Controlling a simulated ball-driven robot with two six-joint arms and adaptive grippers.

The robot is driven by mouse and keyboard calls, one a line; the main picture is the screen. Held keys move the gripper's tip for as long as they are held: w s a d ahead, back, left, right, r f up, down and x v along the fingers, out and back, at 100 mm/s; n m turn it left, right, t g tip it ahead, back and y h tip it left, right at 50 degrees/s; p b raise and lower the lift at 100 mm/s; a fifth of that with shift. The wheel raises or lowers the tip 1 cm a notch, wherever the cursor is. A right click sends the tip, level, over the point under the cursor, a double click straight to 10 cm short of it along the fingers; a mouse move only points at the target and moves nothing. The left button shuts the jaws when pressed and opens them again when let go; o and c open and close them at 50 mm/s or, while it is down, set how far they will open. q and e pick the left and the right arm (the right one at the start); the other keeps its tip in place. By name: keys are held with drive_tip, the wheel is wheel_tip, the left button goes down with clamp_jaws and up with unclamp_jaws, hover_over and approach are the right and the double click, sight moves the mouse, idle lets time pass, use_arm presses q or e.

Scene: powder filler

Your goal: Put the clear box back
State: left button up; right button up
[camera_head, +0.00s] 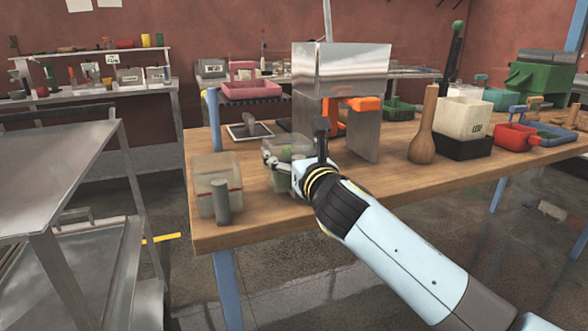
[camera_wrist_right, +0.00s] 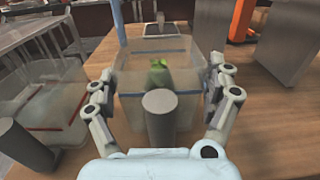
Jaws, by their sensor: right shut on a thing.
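A clear box (camera_head: 290,150) stands at the near left part of the wooden table, partly hidden behind my right gripper (camera_head: 282,168). In the right wrist view the clear box (camera_wrist_right: 130,80) has a blue line, a grey round handle (camera_wrist_right: 160,110) on its near side and something green (camera_wrist_right: 160,72) inside. My right gripper's fingers (camera_wrist_right: 162,85) are on both sides of the box, shut on it. I cannot tell if its bottom touches the table. A second clear box (camera_head: 206,172) with a red line and grey handle stands left of it. My left gripper is not in view.
A metal stand (camera_head: 340,70) with an orange part (camera_head: 362,103) is just behind my right gripper. A shallow metal tray (camera_head: 240,132) lies behind the boxes. A wooden pestle-shaped thing (camera_head: 424,135) and a white container (camera_head: 463,115) stand to the right. A metal cart (camera_head: 60,170) is at left.

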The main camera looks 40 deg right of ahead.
drive_tip(key=shift+f+b, duration=0.3)
drive_tip(key=shift+f, duration=0.65)
drive_tip(key=shift+r, duration=0.1)
drive_tip(key=o, duration=1)
